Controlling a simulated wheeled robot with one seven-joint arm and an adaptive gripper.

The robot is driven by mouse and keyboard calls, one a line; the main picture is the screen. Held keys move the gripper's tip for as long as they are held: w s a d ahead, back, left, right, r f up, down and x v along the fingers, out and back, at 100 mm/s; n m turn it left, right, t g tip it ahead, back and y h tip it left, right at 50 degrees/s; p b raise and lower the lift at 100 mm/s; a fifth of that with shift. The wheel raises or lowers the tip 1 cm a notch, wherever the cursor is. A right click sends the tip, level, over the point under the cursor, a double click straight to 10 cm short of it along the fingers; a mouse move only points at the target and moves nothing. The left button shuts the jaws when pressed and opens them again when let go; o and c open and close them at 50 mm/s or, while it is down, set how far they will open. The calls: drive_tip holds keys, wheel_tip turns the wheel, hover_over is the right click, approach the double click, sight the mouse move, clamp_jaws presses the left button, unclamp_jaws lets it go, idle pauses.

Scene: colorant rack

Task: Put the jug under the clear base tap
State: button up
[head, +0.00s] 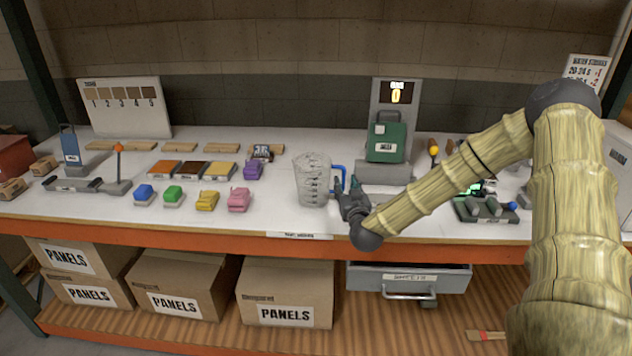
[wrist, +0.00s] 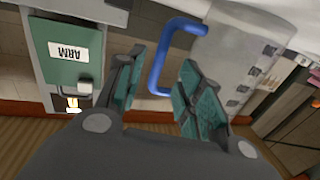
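The clear jug (head: 311,182) with dark markings stands upright on the white bench top, near its front edge. Its blue handle (head: 337,178) faces right, towards my gripper (head: 347,190). In the wrist view the jug (wrist: 238,55) is at the upper right, and the blue handle (wrist: 157,70) shows between the two teal-padded fingers of my gripper (wrist: 155,90). The fingers are apart, with a gap to the handle. I cannot make out which fitting is the clear base tap; a lever with a yellow ball (head: 434,152) stands right of the green unit.
A green unit (head: 386,143) on a grey stand, with a lit display above, is behind and right of the jug. Coloured blocks, such as a pink one (head: 239,200), lie to the left. An open drawer (head: 408,279) sticks out below the bench.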

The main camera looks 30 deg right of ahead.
sight(344, 179)
drive_tip(key=shift+w+d+r, duration=0.15)
drive_tip(key=shift+d+r, duration=0.05)
drive_tip(key=shift+f+p+x, duration=0.1)
drive_tip(key=shift+p+x, duration=0.45)
drive_tip(key=shift+x, duration=0.6)
drive_tip(key=shift+f+p+x, duration=0.15)
drive_tip(key=shift+p+x, duration=0.35)
drive_tip(key=shift+x, duration=0.65)
clamp_jaws()
